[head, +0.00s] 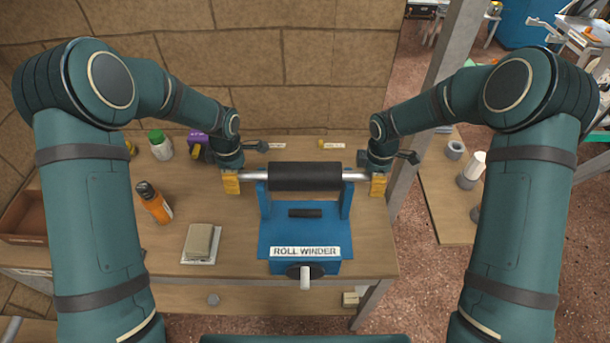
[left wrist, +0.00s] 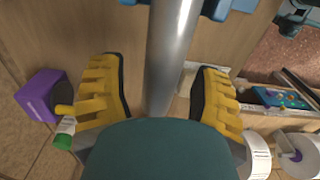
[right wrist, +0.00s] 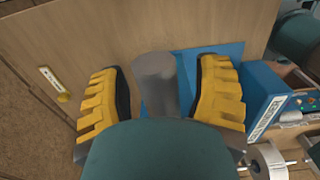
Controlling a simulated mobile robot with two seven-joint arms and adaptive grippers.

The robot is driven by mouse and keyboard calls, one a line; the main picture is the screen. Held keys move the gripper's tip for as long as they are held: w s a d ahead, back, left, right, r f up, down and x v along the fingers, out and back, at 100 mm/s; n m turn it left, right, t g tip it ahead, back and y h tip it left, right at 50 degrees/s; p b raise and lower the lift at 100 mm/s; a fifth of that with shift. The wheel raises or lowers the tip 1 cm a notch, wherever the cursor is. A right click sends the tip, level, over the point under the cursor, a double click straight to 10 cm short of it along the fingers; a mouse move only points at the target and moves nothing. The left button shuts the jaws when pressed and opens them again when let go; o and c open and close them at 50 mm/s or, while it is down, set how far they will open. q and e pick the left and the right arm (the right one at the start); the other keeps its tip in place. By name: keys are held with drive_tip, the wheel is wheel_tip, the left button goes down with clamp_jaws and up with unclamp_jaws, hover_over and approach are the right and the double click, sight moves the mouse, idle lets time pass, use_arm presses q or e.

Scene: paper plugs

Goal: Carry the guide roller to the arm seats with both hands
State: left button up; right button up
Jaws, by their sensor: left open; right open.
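The guide roller (head: 305,176) is a black cylinder with silver shaft ends. It lies level across the two upright arms (head: 346,200) of the blue roll winder (head: 265,240); I cannot tell how its shaft sits in the seats. My left gripper (head: 231,183) is open at the left shaft end, which runs between its yellow fingers in the left wrist view (left wrist: 170,60), with gaps on both sides. My right gripper (head: 378,185) is open around the right shaft end, which shows between its fingers in the right wrist view (right wrist: 155,80).
The wooden table (head: 190,285) holds an orange bottle (head: 153,202), a green-capped bottle (head: 160,145), a purple box (head: 198,140) and a pad on a sheet (head: 202,241) left of the winder.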

use_arm(q)
clamp_jaws()
use_arm(e)
clamp_jaws()
use_arm(q)
drive_tip(key=shift+r, duration=0.15)
use_arm(e)
drive_tip(key=shift+r, duration=0.2)
